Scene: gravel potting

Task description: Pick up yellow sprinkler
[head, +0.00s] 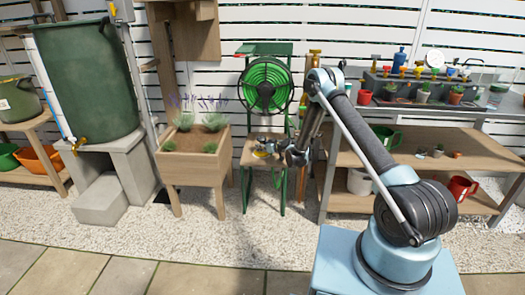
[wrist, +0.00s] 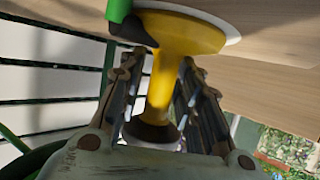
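The yellow sprinkler (wrist: 162,80) shows in the wrist view with a round, wide yellow end against a wooden surface (wrist: 262,75) and a narrower stem with a dark end toward my gripper. A green and black piece (wrist: 125,20) sits beside its wide end. My gripper (wrist: 164,60) has one finger on each side of the stem, apart, with a small gap visible on the left; contact on the right is unclear. In the head view my gripper (head: 278,151) is at the small wooden shelf (head: 252,160) under the green hose reel (head: 265,85); the sprinkler is too small there to make out clearly.
A planter box with lavender (head: 195,165) stands left of the reel stand. A potting bench (head: 405,155) with pots and a red watering can (head: 461,188) is at the right. A green barrel (head: 85,80) is at the left. The gravel in front is clear.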

